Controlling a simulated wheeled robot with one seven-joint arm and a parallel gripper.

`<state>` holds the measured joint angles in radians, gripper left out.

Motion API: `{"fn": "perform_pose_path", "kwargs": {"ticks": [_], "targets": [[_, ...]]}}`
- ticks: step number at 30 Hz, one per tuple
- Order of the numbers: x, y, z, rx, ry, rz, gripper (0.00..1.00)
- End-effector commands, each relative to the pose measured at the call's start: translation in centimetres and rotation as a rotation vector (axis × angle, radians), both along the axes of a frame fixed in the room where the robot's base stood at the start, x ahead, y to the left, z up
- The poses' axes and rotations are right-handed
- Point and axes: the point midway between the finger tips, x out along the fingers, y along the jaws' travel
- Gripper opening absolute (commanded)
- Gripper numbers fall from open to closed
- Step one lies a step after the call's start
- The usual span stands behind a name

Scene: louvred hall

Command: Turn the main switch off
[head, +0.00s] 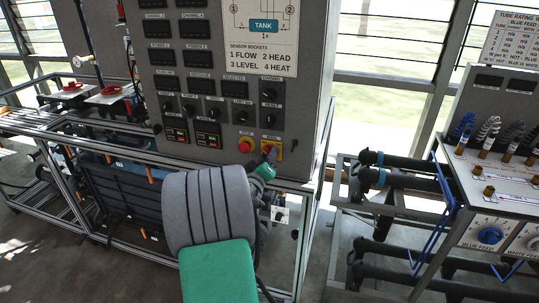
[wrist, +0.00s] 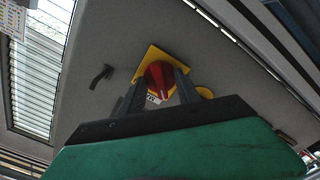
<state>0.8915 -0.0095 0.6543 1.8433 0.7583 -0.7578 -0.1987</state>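The main switch (head: 271,147) is a red rotary knob on a yellow square plate, low on the right of the grey control panel (head: 225,75). In the wrist view the red knob (wrist: 158,76) shows close up, with a small white marking at its lower edge. My gripper (head: 265,168) is at the panel, just below and in front of the switch. In the wrist view my two dark fingers (wrist: 160,88) stand apart, one on each side of the knob. I cannot tell whether they press on it. The knob's exact angle is partly hidden.
A red push button (head: 246,144) on yellow sits just left of the switch. A black lever (wrist: 101,76) sticks out of the panel in the wrist view. A metal frame (head: 312,235) stands below. A pipe rack and a second console (head: 500,185) are at the right.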

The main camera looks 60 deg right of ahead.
Motion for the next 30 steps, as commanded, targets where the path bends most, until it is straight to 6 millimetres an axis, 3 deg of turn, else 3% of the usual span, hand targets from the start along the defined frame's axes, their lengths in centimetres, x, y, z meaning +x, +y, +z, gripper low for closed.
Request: {"fn": "perform_pose_path", "kwargs": {"ticks": [12,25,30], "targets": [[-0.8,5.7,-0.2,-0.002,-0.002,0.004,0.39],[-1.0,6.8,-0.1,0.000,-0.001,0.001,0.39],[-1.3,9.6,-0.2,-0.001,-0.001,0.006,0.39]]}}
